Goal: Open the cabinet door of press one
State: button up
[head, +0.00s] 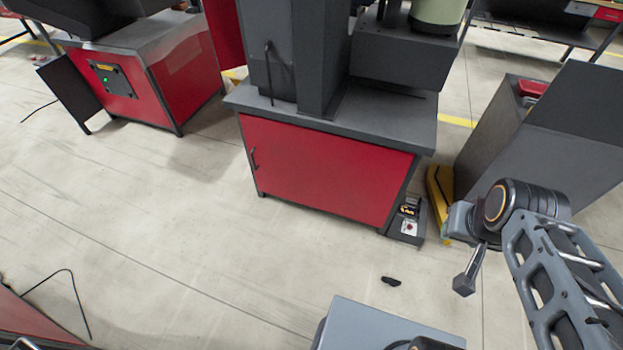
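The press (320,60) stands in the upper middle of the head view, a dark grey machine on a grey-topped base. The red cabinet door (325,172) fills the front of the base and looks closed. Its dark upright handle (254,160) is near the door's left edge. My gripper (467,276) appears at the end of my arm on the right, apart from the door and to the lower right of it. It is small and seen edge-on, so I cannot tell whether its fingers are open.
A small control box (408,221) stands at the base's right corner. A grey bin-like cabinet (535,135) and a yellow piece (440,198) are at right. Another red machine (150,85) is at upper left. A small black object (391,281) lies on the floor.

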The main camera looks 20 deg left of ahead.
aim_at(358, 180)
jog(key=k, duration=0.55)
jog(key=u, duration=0.7)
jog(key=i, duration=0.9)
jog(key=u, duration=1.3)
jog(key=i, duration=1.35)
jog(key=u, duration=0.55)
